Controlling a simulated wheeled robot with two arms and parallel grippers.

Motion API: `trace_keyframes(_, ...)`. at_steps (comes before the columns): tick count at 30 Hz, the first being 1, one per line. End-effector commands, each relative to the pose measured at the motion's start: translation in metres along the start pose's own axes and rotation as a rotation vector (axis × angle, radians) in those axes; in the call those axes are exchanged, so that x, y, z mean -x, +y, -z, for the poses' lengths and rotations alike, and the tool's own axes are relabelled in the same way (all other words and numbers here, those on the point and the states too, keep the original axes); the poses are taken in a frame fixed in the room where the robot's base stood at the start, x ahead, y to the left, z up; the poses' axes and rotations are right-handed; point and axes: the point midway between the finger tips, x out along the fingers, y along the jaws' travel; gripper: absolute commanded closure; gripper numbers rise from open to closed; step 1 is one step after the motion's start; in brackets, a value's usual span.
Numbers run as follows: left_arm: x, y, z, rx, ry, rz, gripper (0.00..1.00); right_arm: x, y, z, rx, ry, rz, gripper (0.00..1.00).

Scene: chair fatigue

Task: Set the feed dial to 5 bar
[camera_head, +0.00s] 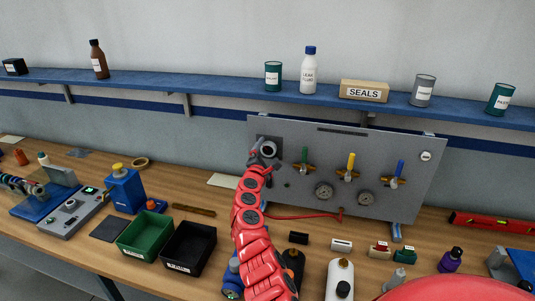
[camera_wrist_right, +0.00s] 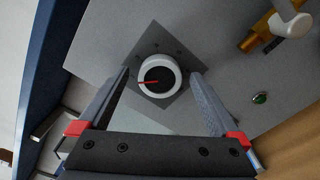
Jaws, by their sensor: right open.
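The feed dial (camera_wrist_right: 160,76) is a round white knob with a dark face and a red pointer, on a dark square plate (camera_wrist_right: 180,101). In the right wrist view the pointer lies toward the left of the picture; no scale numbers can be read. My right gripper (camera_head: 264,152) is at the upper left of the grey panel (camera_head: 385,150) and covers most of the dial in the head view. In the right wrist view its fingers are open, one on each side of the dial, with gaps visible; contact cannot be told. My left gripper is not in view.
A green bin (camera_head: 146,233) and black bin (camera_head: 188,247) sit left of my arm. Bottles crowd the front bench.

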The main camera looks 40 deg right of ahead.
Motion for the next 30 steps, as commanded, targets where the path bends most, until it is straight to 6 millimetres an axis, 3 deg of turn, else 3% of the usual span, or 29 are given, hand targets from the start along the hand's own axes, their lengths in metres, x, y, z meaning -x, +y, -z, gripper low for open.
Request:
trace_keyframes(2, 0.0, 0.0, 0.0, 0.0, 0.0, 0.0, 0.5, 0.0, 0.0, 0.0, 0.0, 0.0, 0.0, 0.01)
trace_keyframes(15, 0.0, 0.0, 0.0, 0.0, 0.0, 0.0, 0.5, 0.0, -0.001, 0.0, 0.0, 0.0, 0.001, 0.79)
trace_keyframes(17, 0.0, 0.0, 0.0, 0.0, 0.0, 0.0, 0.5, 0.0, -0.001, 0.0, 0.0, -0.001, 0.001, 0.87)
trace_keyframes(30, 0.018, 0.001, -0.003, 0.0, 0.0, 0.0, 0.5, -0.001, -0.006, 0.002, -0.112, -0.002, 0.002, 0.87)
